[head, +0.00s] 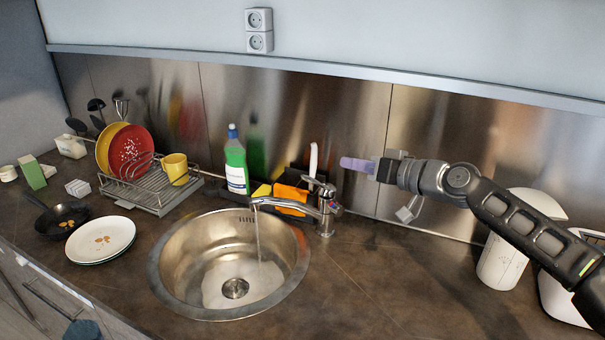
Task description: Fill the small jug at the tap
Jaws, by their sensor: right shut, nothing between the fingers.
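The tap (328,208) stands at the right rim of the round steel sink (162,285). A thin stream of water (257,235) runs from its spout into the basin, where pale water lies around the drain. My right gripper (357,164) is shut and empty, above and to the right of the tap, its purple fingers pointing left. A white jug-like container (500,262) stands on the counter at the right, partly hidden behind my right arm. I cannot tell whether it is the small jug. No jug is under the tap. My left gripper is out of view.
Behind the sink are a green soap bottle (236,165) and an orange cloth (290,197). A dish rack (150,195) with plates and a yellow mug (175,168) stands left. White plates (100,240) and a pan (62,219) lie front left.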

